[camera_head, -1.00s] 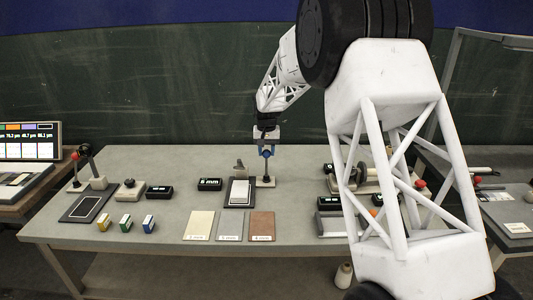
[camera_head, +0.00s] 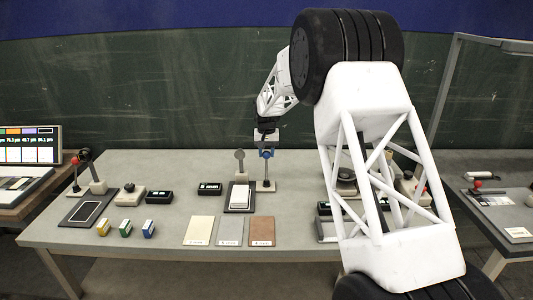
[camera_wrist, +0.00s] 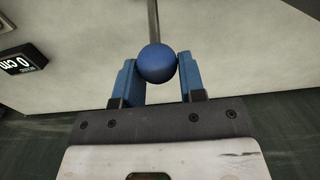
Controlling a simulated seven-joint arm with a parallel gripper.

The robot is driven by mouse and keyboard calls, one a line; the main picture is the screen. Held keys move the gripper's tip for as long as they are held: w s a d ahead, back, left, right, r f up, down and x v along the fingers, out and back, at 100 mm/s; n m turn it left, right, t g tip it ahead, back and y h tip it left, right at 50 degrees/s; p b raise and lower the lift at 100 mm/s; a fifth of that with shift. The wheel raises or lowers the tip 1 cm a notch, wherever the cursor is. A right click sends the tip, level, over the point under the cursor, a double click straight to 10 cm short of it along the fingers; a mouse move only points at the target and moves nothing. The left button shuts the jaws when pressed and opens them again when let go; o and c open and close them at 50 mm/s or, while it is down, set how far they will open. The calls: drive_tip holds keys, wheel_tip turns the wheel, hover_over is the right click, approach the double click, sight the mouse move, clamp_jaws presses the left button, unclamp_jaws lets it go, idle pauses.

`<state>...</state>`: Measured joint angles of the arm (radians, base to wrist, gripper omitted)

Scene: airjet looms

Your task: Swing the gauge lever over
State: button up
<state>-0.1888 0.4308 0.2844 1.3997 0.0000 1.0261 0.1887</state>
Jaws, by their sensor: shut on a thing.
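A blue ball knob (camera_wrist: 156,63) sits on a thin rod, the lever (camera_wrist: 153,20), in the wrist view. My gripper (camera_wrist: 157,72) is shut on the knob, with one blue finger on each side.
A black readout (camera_head: 209,189) is left of the pad. Beige, grey and brown sheets (camera_head: 262,230) lie in front. A second stand with a red knob (camera_head: 75,160) is at the far left. My arm covers the table's right side.

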drive_tip(key=o, duration=0.7)
drive_tip(key=shift+w+f, duration=0.15)
drive_tip(key=shift+o, duration=0.2)
drive_tip(key=shift+r, duration=3.55)
drive_tip(key=shift+r, duration=0.15)
wheel_tip(320, 180, up, 8)
drive_tip(key=shift+f, duration=0.25)
